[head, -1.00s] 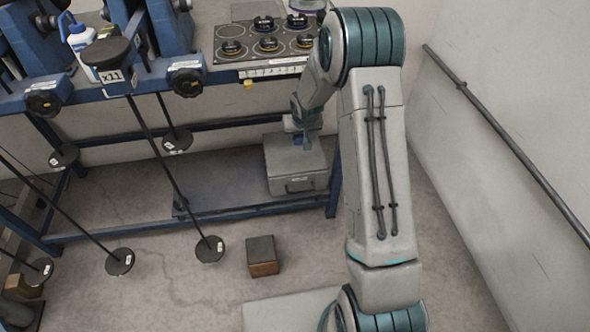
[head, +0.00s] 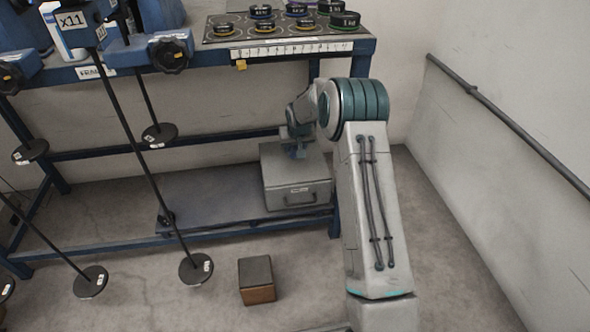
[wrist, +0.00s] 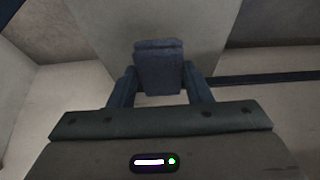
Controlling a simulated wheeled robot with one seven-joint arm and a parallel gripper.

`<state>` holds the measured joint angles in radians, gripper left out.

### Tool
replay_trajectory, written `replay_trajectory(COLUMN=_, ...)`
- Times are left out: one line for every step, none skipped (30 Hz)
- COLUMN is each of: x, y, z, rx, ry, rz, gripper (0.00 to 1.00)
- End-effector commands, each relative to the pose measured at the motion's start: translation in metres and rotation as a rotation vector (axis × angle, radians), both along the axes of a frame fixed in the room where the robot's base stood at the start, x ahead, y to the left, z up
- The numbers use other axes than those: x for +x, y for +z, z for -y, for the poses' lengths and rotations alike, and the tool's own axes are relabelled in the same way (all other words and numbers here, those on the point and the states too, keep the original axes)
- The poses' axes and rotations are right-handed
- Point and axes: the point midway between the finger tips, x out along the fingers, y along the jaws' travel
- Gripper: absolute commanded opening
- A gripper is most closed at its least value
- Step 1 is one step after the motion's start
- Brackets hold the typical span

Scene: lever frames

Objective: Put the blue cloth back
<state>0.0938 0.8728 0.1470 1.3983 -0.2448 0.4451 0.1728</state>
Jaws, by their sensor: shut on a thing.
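The blue cloth (wrist: 158,68) shows in the wrist view as a small folded dark-blue piece. My gripper (wrist: 160,86) is shut on it, with one finger on each side. In the head view my gripper (head: 297,148) is at the grey metal box (head: 296,193) on the bench's lower shelf, over the box's top. The cloth is too small and shaded there to tell apart from the fingers. I cannot tell whether cloth or fingers touch the box.
The blue bench (head: 90,70) has black round weights (head: 262,12) on its top. Several thin rods with black discs (head: 195,268) hang in front. A small brown block (head: 257,280) lies on the floor. A wall with a rail (head: 510,122) bounds the right. The shelf left of the box is mostly bare.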

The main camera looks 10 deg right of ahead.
Motion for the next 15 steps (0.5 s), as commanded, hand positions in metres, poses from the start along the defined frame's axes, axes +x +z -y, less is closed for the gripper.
replay_trajectory(x=-0.001, y=-0.015, z=0.000, rx=0.000, ry=0.001, rz=-0.003, gripper=0.08)
replay_trajectory(x=-0.001, y=-0.020, z=0.000, rx=0.000, ry=0.001, rz=-0.002, gripper=0.08)
replay_trajectory(x=-0.001, y=-0.026, z=0.000, rx=0.000, ry=0.001, rz=-0.002, gripper=0.08)
replay_trajectory(x=-0.001, y=-0.029, z=0.000, rx=0.000, ry=0.001, rz=-0.002, gripper=0.08)
replay_trajectory(x=0.000, y=-0.031, z=0.000, rx=0.000, ry=0.000, rz=-0.001, gripper=0.08)
replay_trajectory(x=0.000, y=-0.034, z=0.000, rx=0.000, ry=0.000, rz=-0.001, gripper=0.08)
replay_trajectory(x=0.000, y=-0.037, z=0.000, rx=0.000, ry=0.000, rz=-0.001, gripper=0.08)
replay_trajectory(x=0.000, y=-0.040, z=0.000, rx=0.000, ry=-0.001, rz=-0.001, gripper=0.08)
replay_trajectory(x=-0.001, y=-0.045, z=0.000, rx=0.000, ry=-0.001, rz=-0.001, gripper=0.08)
replay_trajectory(x=-0.001, y=-0.051, z=0.000, rx=0.000, ry=-0.001, rz=-0.002, gripper=0.08)
replay_trajectory(x=-0.001, y=-0.056, z=0.000, rx=0.000, ry=0.000, rz=-0.002, gripper=0.08)
replay_trajectory(x=-0.001, y=-0.063, z=0.000, rx=0.000, ry=0.000, rz=-0.002, gripper=0.08)
replay_trajectory(x=-0.001, y=-0.069, z=0.000, rx=0.000, ry=0.001, rz=-0.002, gripper=0.08)
replay_trajectory(x=-0.001, y=-0.074, z=0.000, rx=0.000, ry=0.001, rz=-0.002, gripper=0.08)
replay_trajectory(x=-0.001, y=-0.078, z=0.000, rx=0.000, ry=0.001, rz=-0.001, gripper=0.08)
